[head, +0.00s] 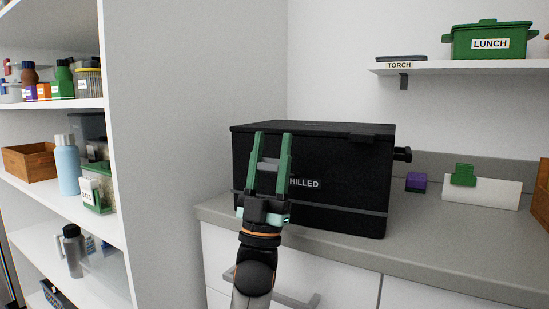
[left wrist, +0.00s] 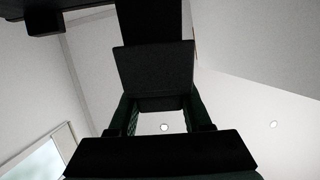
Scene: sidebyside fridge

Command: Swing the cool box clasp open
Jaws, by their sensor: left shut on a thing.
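The black cool box (head: 340,165) stands on the grey counter with its lid down and a partly covered label ending in "HILLED" on its front. My left gripper (head: 273,136) is in front of the box's left part, green fingers pointing up. In the left wrist view the clasp (left wrist: 153,68) is a flat dark plate above and between the fingers (left wrist: 160,112). How far it is swung is unclear. A second dark clasp (head: 372,138) sits at the lid's right front. My right gripper is not in view.
A side handle (head: 402,154) sticks out from the box's right. Shelves (head: 65,104) stand left; a wall shelf (head: 460,67) holds a green LUNCH box (head: 489,42).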

